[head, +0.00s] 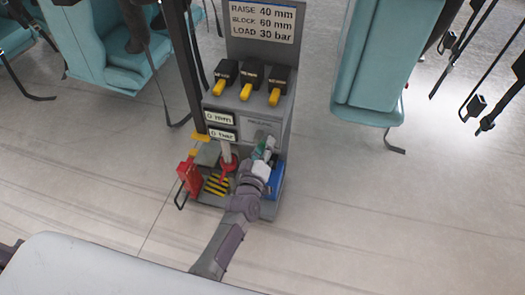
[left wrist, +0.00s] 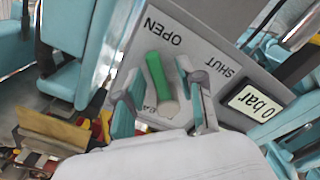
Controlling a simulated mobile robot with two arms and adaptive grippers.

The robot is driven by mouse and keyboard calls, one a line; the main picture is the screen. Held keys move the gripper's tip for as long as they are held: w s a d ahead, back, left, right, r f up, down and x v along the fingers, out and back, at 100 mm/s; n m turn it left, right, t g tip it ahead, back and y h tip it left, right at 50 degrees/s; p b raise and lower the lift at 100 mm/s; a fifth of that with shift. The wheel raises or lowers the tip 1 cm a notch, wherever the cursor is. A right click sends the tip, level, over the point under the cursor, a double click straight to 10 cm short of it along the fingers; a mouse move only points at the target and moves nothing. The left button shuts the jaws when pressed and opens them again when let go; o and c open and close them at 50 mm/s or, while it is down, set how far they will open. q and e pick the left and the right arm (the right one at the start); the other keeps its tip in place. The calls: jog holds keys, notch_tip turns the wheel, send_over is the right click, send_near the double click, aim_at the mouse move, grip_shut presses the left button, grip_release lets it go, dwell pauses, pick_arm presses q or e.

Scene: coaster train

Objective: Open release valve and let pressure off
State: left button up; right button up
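The release valve is a green lever (left wrist: 158,80) with a pale round end, on a grey panel (left wrist: 205,48) marked OPEN and SHUT. The lever's far end points toward the OPEN side. My left gripper (left wrist: 163,98) has its two fingers apart, one on each side of the lever, with visible gaps. In the head view my left gripper (head: 265,152) is at the lower right of the grey unit (head: 258,105) and hides most of the valve. A pressure display (left wrist: 257,102) reads 0 bar. My right gripper is not in view.
A sign (head: 262,20) reads raise 40 mm, block 60 mm, load 30 bar. Below it are several yellow-tipped levers (head: 247,90). A red object (head: 190,177) and a blue one (head: 275,182) sit low on the unit. Teal seats (head: 375,60) flank it; the front floor is clear.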

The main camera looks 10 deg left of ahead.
pick_arm(q)
jog(key=s, duration=1.2)
jog(key=shift+a, duration=0.2)
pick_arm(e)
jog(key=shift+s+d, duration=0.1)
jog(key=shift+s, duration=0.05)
